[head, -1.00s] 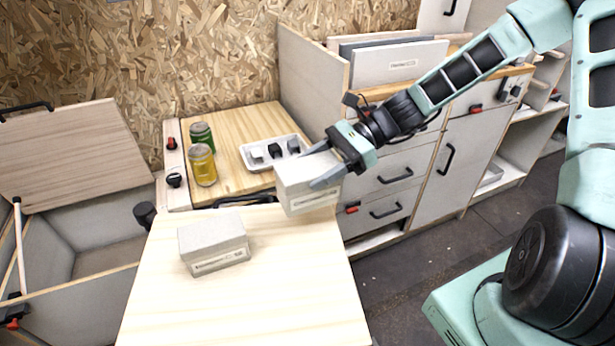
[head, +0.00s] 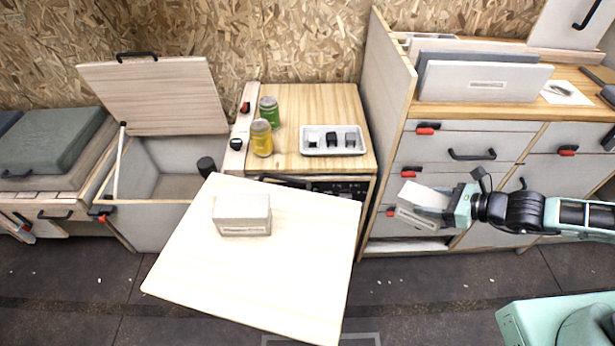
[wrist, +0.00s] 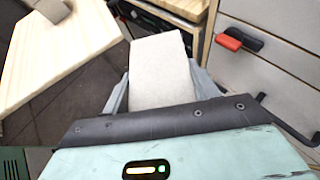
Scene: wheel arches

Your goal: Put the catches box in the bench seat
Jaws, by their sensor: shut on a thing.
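My gripper (head: 447,207) is shut on a light grey labelled box (head: 422,205), held in the air to the right of the pale table, in front of the drawers. The held box fills the space between the fingers in the wrist view (wrist: 160,72). A second, similar grey box (head: 242,214) sits on the pale tabletop. I cannot read either label, so I cannot tell which is the catches box. The bench seat (head: 150,222) at the left stands open, its wooden lid (head: 158,95) raised and propped by a pale stick. Its inside looks empty where visible.
The pale table (head: 250,290) stands between my gripper and the bench seat. Behind it, a counter holds a green can (head: 269,111), a yellow can (head: 261,138) and a white tray (head: 332,140) of small parts. A closed cushioned bench (head: 50,150) is far left.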

